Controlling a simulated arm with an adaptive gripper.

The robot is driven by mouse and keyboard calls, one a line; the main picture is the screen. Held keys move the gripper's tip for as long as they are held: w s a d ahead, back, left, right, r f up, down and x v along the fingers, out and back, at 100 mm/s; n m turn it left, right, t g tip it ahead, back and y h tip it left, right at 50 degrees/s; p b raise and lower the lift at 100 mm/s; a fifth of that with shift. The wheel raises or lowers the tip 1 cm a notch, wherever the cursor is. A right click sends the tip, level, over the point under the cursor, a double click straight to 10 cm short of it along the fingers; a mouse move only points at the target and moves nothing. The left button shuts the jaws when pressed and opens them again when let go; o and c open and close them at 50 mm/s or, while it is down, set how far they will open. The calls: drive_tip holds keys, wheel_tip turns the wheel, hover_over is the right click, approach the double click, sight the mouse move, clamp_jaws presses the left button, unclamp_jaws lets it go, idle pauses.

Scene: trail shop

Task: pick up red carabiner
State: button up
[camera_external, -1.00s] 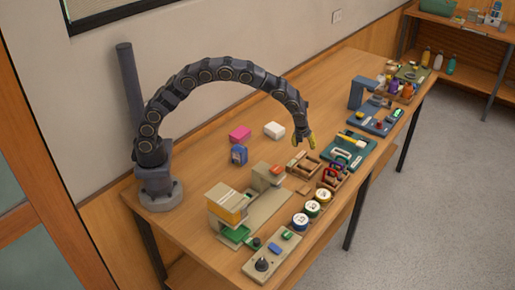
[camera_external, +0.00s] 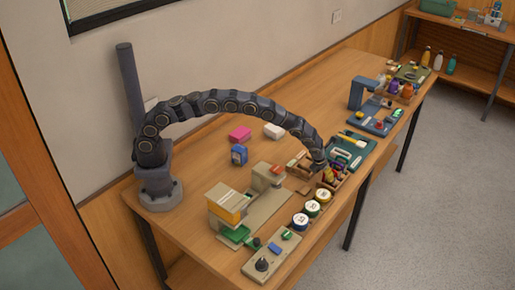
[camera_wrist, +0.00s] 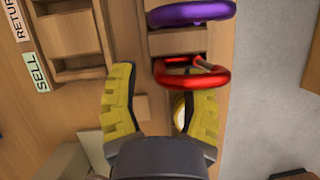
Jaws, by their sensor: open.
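The red carabiner (camera_wrist: 185,82) lies across a wooden rack (camera_wrist: 178,42) in the wrist view, right of centre, with its loop and gate visible. My gripper (camera_wrist: 160,85) is open, with its two yellow fingers spread. The right finger's tip is at the lower edge of the red carabiner; I cannot tell if they touch. The left finger is left of the carabiner, over the wood. In the external view my gripper (camera_external: 327,175) is low over the rack and mostly hides the carabiner.
A purple carabiner (camera_wrist: 190,13) lies just beyond the red one. A wooden tray with SELL (camera_wrist: 40,72) and RETURN labels is at left. Several round spools, such as a white-topped one (camera_external: 300,220), stand near the front edge. The grey floor is at right.

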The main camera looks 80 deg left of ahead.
drive_tip(key=shift+x, duration=1)
clamp_jaws()
drive_tip(key=shift+r, duration=0.1)
